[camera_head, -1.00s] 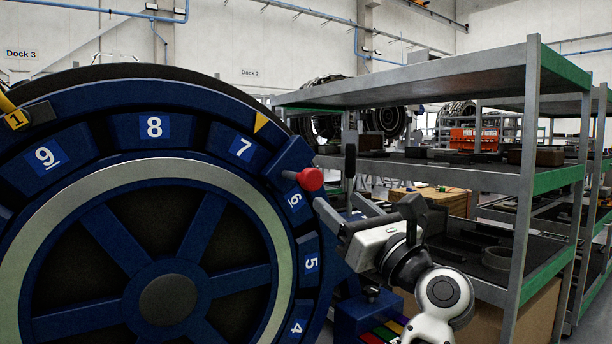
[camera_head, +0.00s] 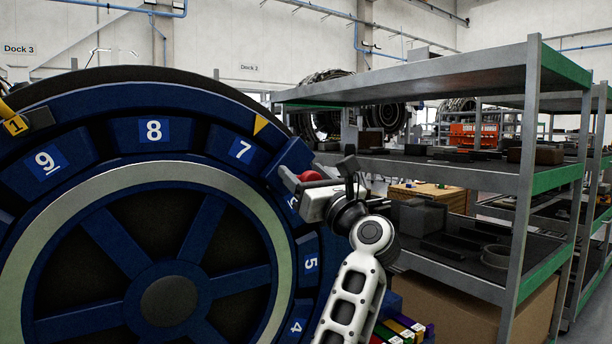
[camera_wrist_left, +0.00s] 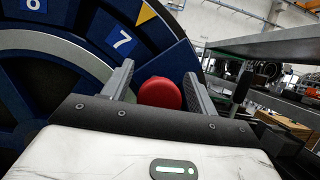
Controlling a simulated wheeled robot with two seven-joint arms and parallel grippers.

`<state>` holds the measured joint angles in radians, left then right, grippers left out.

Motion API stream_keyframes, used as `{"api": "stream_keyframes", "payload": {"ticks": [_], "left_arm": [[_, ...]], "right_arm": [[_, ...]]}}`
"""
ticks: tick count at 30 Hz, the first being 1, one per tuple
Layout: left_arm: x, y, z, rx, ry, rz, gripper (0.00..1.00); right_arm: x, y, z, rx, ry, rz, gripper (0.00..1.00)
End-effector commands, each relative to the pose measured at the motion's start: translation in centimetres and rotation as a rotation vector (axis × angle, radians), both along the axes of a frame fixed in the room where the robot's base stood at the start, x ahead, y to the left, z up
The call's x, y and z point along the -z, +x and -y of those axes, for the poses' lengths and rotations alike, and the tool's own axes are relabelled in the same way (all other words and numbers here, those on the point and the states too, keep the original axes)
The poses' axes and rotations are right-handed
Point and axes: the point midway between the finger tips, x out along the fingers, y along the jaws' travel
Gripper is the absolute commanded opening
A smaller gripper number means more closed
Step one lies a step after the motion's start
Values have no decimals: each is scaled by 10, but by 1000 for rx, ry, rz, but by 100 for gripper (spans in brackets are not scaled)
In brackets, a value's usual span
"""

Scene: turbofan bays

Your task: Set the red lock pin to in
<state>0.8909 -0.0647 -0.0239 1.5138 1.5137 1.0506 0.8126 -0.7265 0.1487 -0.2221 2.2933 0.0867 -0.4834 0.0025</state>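The red lock pin (camera_head: 311,176) has a round red knob and sits on a blue block at the upper right of the big blue numbered wheel (camera_head: 206,171), near the 7. My left gripper (camera_head: 316,171) is at the pin. In the left wrist view, the red knob (camera_wrist_left: 160,93) lies between the two fingers of my left gripper (camera_wrist_left: 160,76). The fingers are open, with a small gap showing on each side of the knob. The pin's shaft is hidden behind the knob. My right gripper is not in view.
A grey metal shelf rack (camera_head: 533,150) with boxes and parts stands close to the right of the arm. Several coloured items (camera_head: 405,328) are low beside the arm.

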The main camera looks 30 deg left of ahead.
Motion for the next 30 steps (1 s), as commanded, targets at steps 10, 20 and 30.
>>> {"api": "stream_keyframes", "payload": {"ticks": [10, 20, 30], "left_arm": [[0, 1, -2, -1, 0, -1, 0], [0, 15, -36, 1, 0, 1, 0], [-1, 14, -36, 0, 1, 1, 58]], "right_arm": [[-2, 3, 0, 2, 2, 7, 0], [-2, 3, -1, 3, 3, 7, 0], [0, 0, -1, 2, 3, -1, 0]]}}
